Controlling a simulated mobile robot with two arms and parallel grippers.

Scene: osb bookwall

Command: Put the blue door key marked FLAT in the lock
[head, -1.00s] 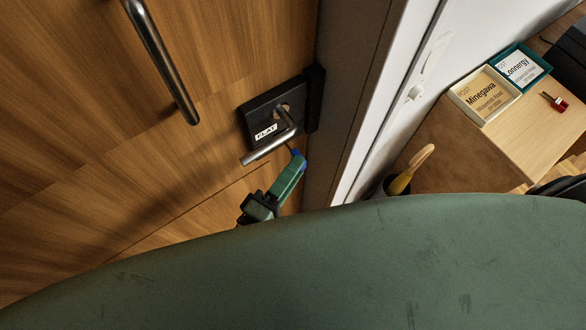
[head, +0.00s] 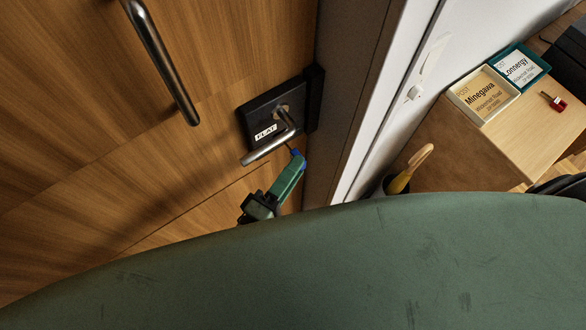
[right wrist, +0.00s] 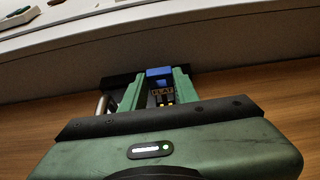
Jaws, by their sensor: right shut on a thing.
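My right gripper (head: 297,160) is shut on the blue key (right wrist: 158,72). In the right wrist view the key's blue part shows between the green fingertips, with a FLAT label under it. In the head view only a little blue shows at the fingertips, just below the lever handle (head: 268,148). The lock plate (head: 261,129), black with a white FLAT label, is on the wooden door. The keyhole cannot be made out, and I cannot tell whether the key touches the lock. My left gripper is not in view.
A long metal pull bar (head: 162,62) is on the door at upper left. A door frame and white wall stand to the right. A wooden cabinet (head: 535,110) holds two labelled trays and a red tagged item (head: 553,102). A yellow-handled thing (head: 407,172) stands below the wall.

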